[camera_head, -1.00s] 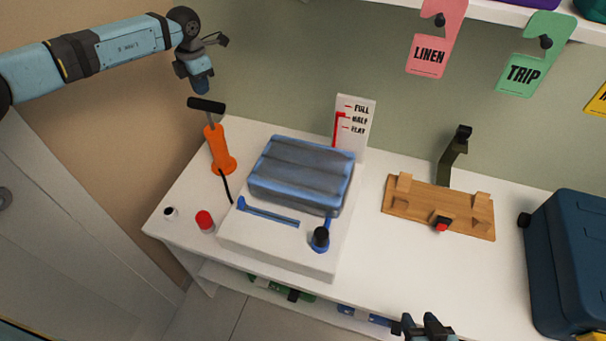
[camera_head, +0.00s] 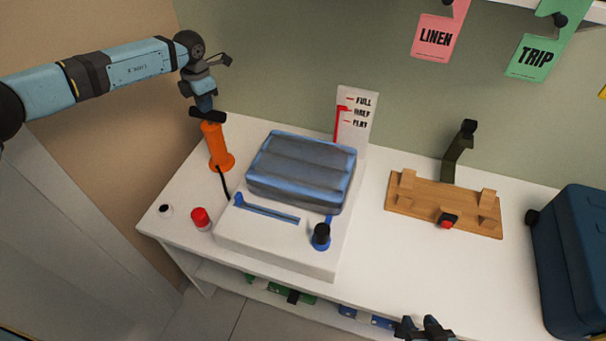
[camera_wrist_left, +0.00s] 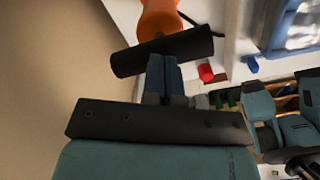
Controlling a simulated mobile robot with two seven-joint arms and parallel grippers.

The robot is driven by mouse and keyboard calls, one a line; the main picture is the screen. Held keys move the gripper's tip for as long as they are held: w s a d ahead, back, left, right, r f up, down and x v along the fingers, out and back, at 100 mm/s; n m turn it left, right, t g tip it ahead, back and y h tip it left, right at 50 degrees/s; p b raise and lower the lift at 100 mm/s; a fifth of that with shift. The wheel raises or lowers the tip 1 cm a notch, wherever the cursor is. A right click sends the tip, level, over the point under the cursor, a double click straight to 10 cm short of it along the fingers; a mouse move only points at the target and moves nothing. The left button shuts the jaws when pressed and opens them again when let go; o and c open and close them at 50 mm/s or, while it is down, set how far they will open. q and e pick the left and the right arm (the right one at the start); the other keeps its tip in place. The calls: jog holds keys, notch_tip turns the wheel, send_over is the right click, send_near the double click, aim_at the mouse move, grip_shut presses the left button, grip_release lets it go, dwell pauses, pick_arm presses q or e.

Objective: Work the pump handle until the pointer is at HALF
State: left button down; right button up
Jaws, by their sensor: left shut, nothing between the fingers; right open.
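The orange pump (camera_head: 217,147) stands at the table's back left. Its black crossbar handle (camera_head: 207,115) is down close to the pump body, with the shaft barely showing. My left gripper (camera_head: 204,102) is shut and empty, its fingertips at the top of the handle. In the left wrist view the blue fingers (camera_wrist_left: 162,75) meet the black bar (camera_wrist_left: 195,45), and contact looks likely. The white gauge board (camera_head: 355,125) reads FULL, HALF and FLAT. Its red pointer (camera_head: 342,108) is level with or slightly above HALF. My right gripper (camera_head: 424,328) is open at the bottom edge.
A grey-blue padded block (camera_head: 300,172) lies on a white base (camera_head: 275,248) right of the pump, joined by a black hose. A red knob (camera_head: 201,218) stands in front. A wooden rack (camera_head: 430,210) and dark blue case (camera_head: 575,260) are further right.

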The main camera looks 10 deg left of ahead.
pick_arm(q)
jog(key=shift+f, duration=0.1)
notch_tip(320, 180, up, 8)
jog(key=p, duration=0.5)
jog(key=shift+r+p, duration=0.2)
jog(key=shift+p, duration=0.15)
jog(key=shift+r, duration=0.1)
dwell(0.8)
notch_tip(320, 180, up, 6)
jog(key=p, duration=0.3)
jog(key=shift+p, duration=0.4)
